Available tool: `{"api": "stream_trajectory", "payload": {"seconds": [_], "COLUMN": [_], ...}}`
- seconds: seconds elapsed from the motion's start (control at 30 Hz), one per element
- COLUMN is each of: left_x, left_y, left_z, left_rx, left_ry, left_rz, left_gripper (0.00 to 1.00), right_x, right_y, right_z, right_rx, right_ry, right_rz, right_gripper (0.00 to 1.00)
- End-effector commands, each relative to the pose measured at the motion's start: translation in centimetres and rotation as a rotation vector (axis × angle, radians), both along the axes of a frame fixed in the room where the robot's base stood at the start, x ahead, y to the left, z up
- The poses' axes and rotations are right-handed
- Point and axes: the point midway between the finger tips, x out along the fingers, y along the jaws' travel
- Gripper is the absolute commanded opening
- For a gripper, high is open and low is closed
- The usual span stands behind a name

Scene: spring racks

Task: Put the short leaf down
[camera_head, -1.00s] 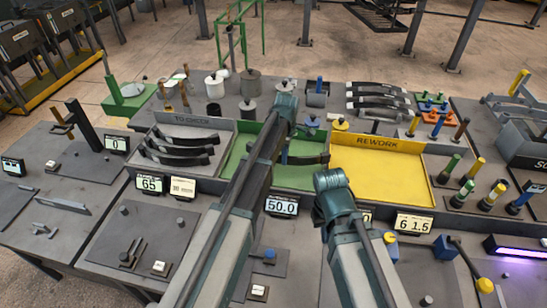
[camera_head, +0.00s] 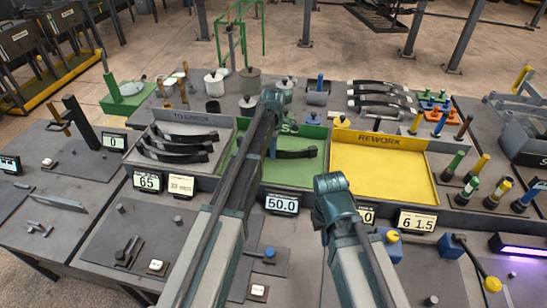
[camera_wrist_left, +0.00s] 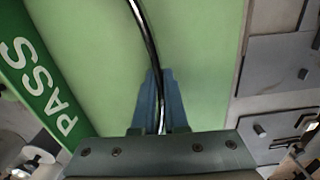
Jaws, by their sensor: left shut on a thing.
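The short leaf (camera_head: 299,154) is a dark, slightly curved strip in the middle of the green PASS tray (camera_head: 300,174). My left gripper (camera_head: 272,150) is over this tray, and its arm hides the tray's left part and part of the leaf. In the left wrist view the blue fingers (camera_wrist_left: 160,112) are shut on the leaf (camera_wrist_left: 147,35), which runs up out of the picture over the green floor. I cannot tell whether the leaf touches the floor. My right arm is bent in front of the yellow tray; its fingers are hidden.
The grey tray (camera_head: 160,167) on the left holds several dark leaves. The yellow REWORK tray (camera_head: 380,175) on the right is empty. More leaves (camera_head: 380,99) lie behind it. Display boxes (camera_head: 282,204) stand along the front edge of the trays.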

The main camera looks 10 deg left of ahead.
Motion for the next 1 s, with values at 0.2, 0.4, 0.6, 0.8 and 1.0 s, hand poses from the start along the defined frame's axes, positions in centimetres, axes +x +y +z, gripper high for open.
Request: {"api": "stream_trajectory", "payload": {"seconds": [0.2, 0.4, 0.6, 0.8, 1.0], "left_x": [0.01, 0.01, 0.0, 0.0, 0.0], "left_y": [-0.03, -0.04, -0.04, -0.04, -0.03], "left_z": [-1.05, -1.05, -1.24, -1.24, -1.17], "left_rx": [0.0, 0.0, 0.0, 0.0, 0.0], "left_ry": [0.0, 0.0, 0.0, 0.0, 0.0], "left_rz": [0.0, 0.0, 0.0, 0.0, 0.0], "left_gripper": [0.0, 0.0, 0.27, 0.41, 0.41], "right_x": [0.0, 0.0, 0.0, 0.0, 0.0], "right_y": [0.0, 0.0, 0.0, 0.0, 0.0], "right_z": [-1.05, -1.05, -1.25, -1.25, -1.17], "right_rx": [0.0, 0.0, 0.0, 0.0, 0.0], "right_ry": [0.0, 0.0, 0.0, 0.0, 0.0], "right_rz": [-0.001, -0.001, -0.001, -0.001, -0.001], "right_gripper": [0.0, 0.0, 0.0, 0.0, 0.0]}}
